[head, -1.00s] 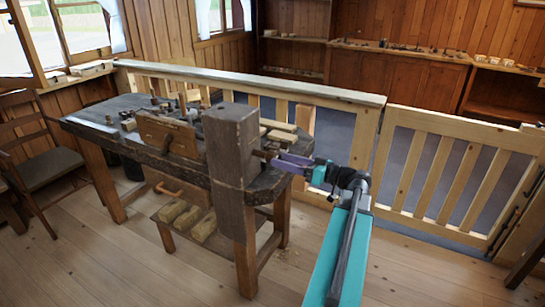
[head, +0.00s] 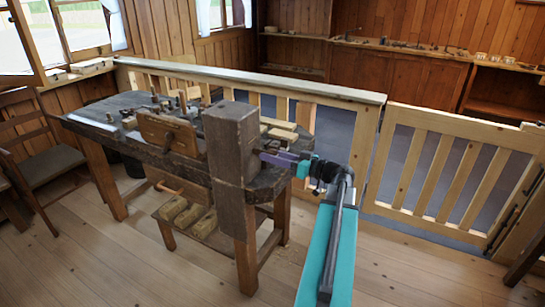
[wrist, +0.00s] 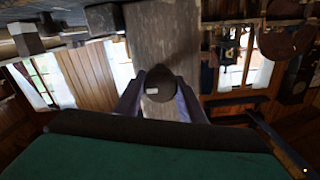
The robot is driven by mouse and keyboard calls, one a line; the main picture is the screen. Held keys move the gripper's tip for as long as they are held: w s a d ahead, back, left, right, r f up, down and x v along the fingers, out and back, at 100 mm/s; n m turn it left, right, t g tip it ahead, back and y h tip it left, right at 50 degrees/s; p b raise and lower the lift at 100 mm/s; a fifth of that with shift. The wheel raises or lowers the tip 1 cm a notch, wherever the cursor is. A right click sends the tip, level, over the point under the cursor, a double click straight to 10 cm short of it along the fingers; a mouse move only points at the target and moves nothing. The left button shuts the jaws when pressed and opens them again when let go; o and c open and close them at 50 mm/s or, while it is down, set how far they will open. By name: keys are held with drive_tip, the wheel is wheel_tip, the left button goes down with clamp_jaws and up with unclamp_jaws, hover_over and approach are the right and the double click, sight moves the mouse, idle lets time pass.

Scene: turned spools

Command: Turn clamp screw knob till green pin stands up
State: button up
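A dark round knob (wrist: 160,84) with a small pale mark on its face shows in the wrist view, in front of a thick grey-brown wooden post (wrist: 165,30). The post (head: 232,150) stands at the right end of the workbench in the head view. My gripper (head: 266,156), with purple fingers, points left at the post's right side. In the wrist view its two fingers (wrist: 160,95) lie on either side of the knob, very close to it. I cannot tell whether they press on it. I do not see a green pin.
The dark workbench (head: 95,103) carries a wooden vise part (head: 168,134) and several small tools. Wood blocks lie on its low shelf. A railing (head: 345,92) runs behind my gripper. A chair (head: 50,165) stands at left. The floor in front is clear.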

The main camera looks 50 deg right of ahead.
drive_tip(key=c, duration=0.4)
drive_tip(key=shift+o, duration=0.2)
drive_tip(key=shift+m, duration=0.5)
